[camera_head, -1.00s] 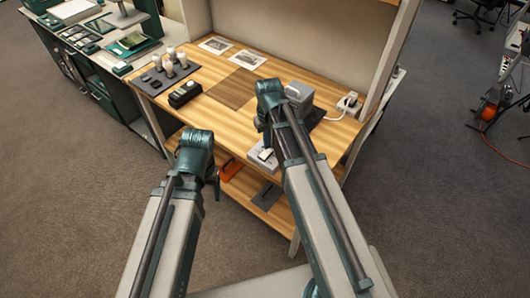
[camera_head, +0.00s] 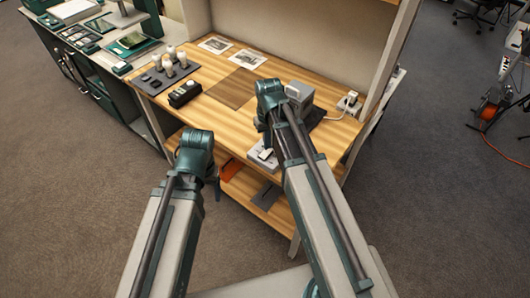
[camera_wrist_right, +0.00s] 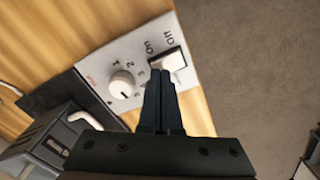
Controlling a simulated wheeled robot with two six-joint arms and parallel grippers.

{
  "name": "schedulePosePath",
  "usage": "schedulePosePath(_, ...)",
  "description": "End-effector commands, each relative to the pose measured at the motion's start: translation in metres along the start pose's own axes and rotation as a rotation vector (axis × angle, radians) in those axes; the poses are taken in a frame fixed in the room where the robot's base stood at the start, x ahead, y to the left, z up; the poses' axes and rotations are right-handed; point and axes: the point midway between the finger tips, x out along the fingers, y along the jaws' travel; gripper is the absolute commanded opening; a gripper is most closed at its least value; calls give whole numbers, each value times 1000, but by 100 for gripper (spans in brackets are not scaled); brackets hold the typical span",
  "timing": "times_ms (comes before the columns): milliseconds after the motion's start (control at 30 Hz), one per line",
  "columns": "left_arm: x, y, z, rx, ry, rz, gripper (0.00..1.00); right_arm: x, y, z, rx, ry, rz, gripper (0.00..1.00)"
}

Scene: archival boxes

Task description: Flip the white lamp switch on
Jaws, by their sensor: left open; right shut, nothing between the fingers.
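The white lamp switch (camera_wrist_right: 168,62) is a rocker on a light grey panel (camera_wrist_right: 103,62), with "On" and "Off" printed beside it. The panel also shows at the table's front edge in the head view (camera_head: 258,163). My right gripper (camera_wrist_right: 158,78) is shut and empty, its fingertips right at the switch, by the "On" side. I cannot tell whether they touch it, and they cover part of it. In the head view my right fingers are hidden behind the arm. My left gripper (camera_head: 213,180) hangs open in front of the table, away from the switch.
A white knob (camera_wrist_right: 122,85) with numbers sits beside the switch. A grey device (camera_head: 299,94) on a dark mat stands behind the panel. A black box (camera_head: 185,93) and several bulbs (camera_head: 168,69) are further left. The wooden tabletop (camera_head: 205,122) between is clear.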

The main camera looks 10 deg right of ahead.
Motion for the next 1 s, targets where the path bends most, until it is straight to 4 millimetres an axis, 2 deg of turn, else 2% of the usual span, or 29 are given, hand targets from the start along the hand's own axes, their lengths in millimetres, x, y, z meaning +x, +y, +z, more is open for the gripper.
schedulePosePath(1000, 15, 2, -1, 0, 0, 0, 74, 16, 0, 0, 0, 0, 0, 0)
